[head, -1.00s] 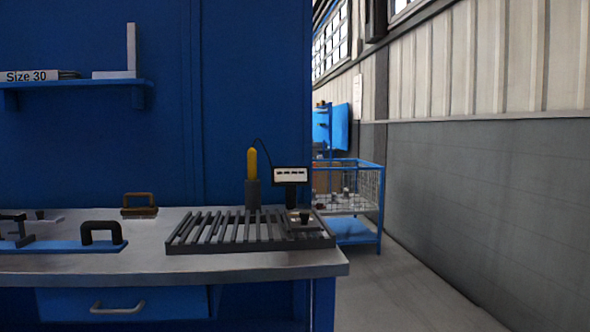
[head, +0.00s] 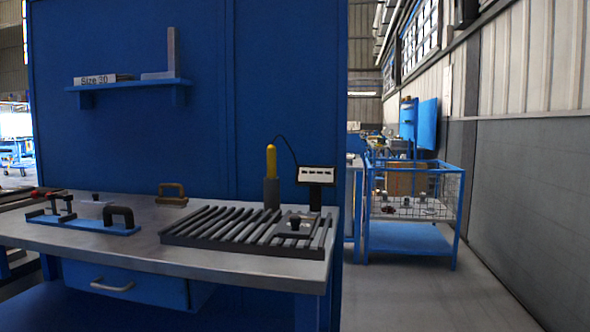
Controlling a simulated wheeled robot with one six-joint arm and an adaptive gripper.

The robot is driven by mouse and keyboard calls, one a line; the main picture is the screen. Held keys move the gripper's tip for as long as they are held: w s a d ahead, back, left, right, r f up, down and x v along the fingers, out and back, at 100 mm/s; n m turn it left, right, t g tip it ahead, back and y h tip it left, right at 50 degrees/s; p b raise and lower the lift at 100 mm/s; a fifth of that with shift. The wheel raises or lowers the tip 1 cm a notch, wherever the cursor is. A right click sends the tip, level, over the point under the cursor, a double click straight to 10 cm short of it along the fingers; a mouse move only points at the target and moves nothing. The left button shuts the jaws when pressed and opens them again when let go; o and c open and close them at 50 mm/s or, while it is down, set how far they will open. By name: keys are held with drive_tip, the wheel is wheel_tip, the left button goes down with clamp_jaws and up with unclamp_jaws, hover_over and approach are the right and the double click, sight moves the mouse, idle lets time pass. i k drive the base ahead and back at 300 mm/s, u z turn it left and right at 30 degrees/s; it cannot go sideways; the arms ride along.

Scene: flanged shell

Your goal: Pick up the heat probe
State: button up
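The heat probe (head: 271,163) has a yellow handle and stands upright in a dark grey holder (head: 271,193) at the back of the slatted rack on the workbench. A thin dark cable arcs from its top to a small display unit (head: 316,175) on a post to its right. The probe's lower end is hidden in the holder. My gripper does not show in the head view.
The slatted rack (head: 215,227) carries a small plate with a dark knob (head: 294,223). The workbench (head: 120,249) also holds a blue fixture (head: 90,223) and a brown handle (head: 172,195). A blue wire cart (head: 411,235) stands behind right. Floor at the right (head: 480,290) is clear.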

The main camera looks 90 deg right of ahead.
sight(271, 149)
drive_tip(key=z, duration=1.8)
